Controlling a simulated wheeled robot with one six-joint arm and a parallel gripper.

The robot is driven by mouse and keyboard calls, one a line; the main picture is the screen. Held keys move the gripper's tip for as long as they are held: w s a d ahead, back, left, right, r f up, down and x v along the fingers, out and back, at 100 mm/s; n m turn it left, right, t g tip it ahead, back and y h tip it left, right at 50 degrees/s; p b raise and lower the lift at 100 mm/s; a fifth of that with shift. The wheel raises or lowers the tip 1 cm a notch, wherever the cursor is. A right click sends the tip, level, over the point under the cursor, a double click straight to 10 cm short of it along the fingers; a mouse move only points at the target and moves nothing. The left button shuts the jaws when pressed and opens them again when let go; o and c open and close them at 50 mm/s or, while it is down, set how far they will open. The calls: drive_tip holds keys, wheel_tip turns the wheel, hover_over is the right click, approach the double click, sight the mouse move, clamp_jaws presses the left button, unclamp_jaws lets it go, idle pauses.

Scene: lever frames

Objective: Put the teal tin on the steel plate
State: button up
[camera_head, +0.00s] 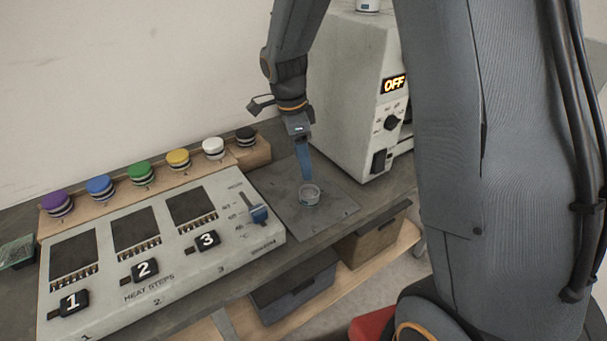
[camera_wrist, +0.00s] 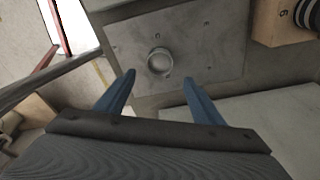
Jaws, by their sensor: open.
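A small round tin (camera_head: 309,195) with a grey-teal side and a pale rim stands upright on the steel plate (camera_head: 338,207). In the wrist view the tin (camera_wrist: 159,62) shows from above, near the middle of the plate (camera_wrist: 215,62). My gripper (camera_head: 307,178) is just above the tin in the head view, its blue fingers pointing down. In the wrist view my gripper (camera_wrist: 159,79) is open, with nothing between its fingers. The tin lies beyond the fingertips and looks apart from them.
A white machine reading OFF (camera_head: 350,90) stands behind the plate.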

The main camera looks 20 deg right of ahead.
drive_tip(key=s+d+r+n+t+y, duration=0.1)
drive_tip(key=s+n, duration=1.6)
drive_tip(key=n, duration=0.1)
drive_tip(key=shift+s+d+r+n+y, duration=0.25)
drive_tip(key=shift+s+d+n+y, duration=0.05)
drive_tip(key=shift+s+n+y, duration=0.1)
drive_tip(key=shift+w, duration=0.1)
idle(0.4)
